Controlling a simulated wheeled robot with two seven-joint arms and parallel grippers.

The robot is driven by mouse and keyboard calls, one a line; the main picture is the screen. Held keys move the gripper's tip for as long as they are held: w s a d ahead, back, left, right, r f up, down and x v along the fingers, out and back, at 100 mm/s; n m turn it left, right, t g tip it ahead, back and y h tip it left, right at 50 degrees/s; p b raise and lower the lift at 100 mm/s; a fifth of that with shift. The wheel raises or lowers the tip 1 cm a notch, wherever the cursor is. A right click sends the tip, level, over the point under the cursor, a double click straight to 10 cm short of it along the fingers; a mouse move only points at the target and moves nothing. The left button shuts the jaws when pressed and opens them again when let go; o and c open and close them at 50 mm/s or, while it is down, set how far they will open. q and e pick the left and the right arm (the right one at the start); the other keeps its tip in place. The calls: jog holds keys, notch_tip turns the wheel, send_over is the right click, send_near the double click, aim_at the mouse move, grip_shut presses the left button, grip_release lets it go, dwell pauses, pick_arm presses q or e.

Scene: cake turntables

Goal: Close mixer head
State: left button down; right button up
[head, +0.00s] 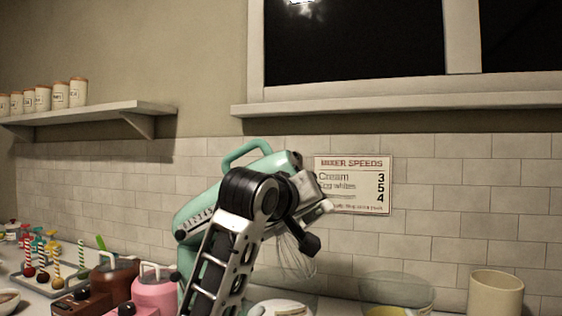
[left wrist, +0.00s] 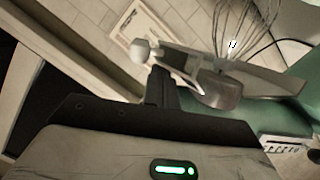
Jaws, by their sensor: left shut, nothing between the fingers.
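The mint-green stand mixer (head: 198,208) stands in the middle of the head view with its head tilted up. A wire whisk (head: 296,262) hangs from the raised head. My left arm crosses in front of the mixer and hides much of it. My left gripper (head: 312,192) is at the front end of the raised head; its fingertips are hard to make out there. In the left wrist view my left gripper (left wrist: 165,88) is shut and empty, close to the whisk (left wrist: 240,30) and the green mixer body (left wrist: 302,72). I cannot tell whether it touches. My right gripper is not in view.
Clear bowls (head: 397,290) and a cream canister (head: 496,293) stand right of the mixer. Pink (head: 155,294) and brown (head: 112,284) containers stand close on its left, beside a rack of cake pops (head: 55,275). A tiled wall with a speed sign (head: 352,184) is behind.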

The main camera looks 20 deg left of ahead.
pick_arm(q)
notch_tip(320, 180, down, 16)
jog(key=d+m+y+b, duration=0.2)
jog(key=m, duration=0.3)
jog(key=shift+s+d, duration=0.15)
jog(key=shift+d, duration=0.15)
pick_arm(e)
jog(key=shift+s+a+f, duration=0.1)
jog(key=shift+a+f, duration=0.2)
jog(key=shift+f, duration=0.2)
